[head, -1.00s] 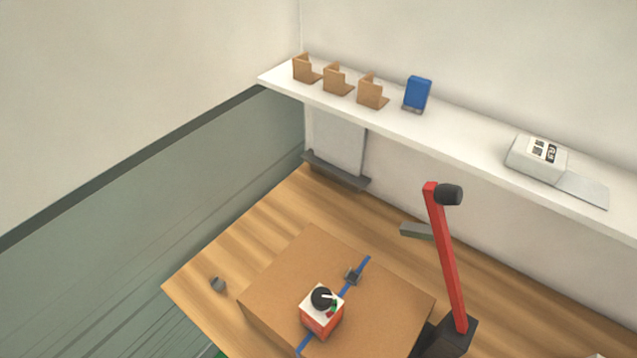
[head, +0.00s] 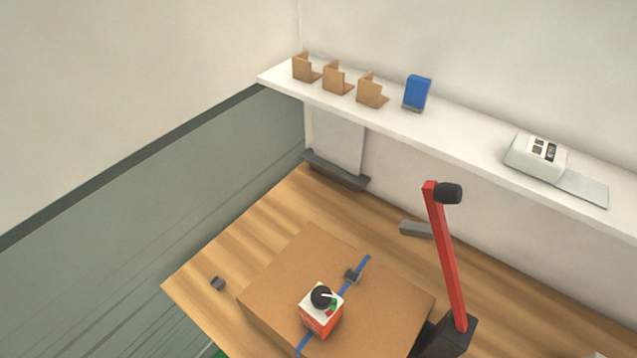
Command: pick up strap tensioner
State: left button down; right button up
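No label shows which thing is the strap tensioner. One candidate is a tool with a long red lever (head: 448,265), a black knob at its top and a dark base (head: 447,338), standing upright at the box's right side. Another is a small orange-red and white device (head: 321,318) with a black dial, sitting on the blue strap (head: 360,270) on top of the cardboard box (head: 280,270). A small grey metal piece (head: 352,275) sits on the strap. Neither gripper is in view.
The box rests on a wooden table (head: 235,245) with a loose grey clip (head: 217,283) at left and a grey bar (head: 415,230) behind. A white shelf (head: 460,130) above holds brown corner pieces (head: 336,79), a blue item (head: 417,93) and a white device (head: 537,157).

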aim_at(321, 324)
jog(key=j+z, duration=0.3)
jog(key=k+j+z, duration=0.1)
jog(key=j+z, duration=0.2)
jog(key=j, duration=0.15)
jog(key=k+j+z, duration=0.1)
jog(key=j+z, duration=0.25)
jog(key=k+j+z, duration=0.1)
jog(key=j+z, duration=0.2)
jog(key=j, duration=0.1)
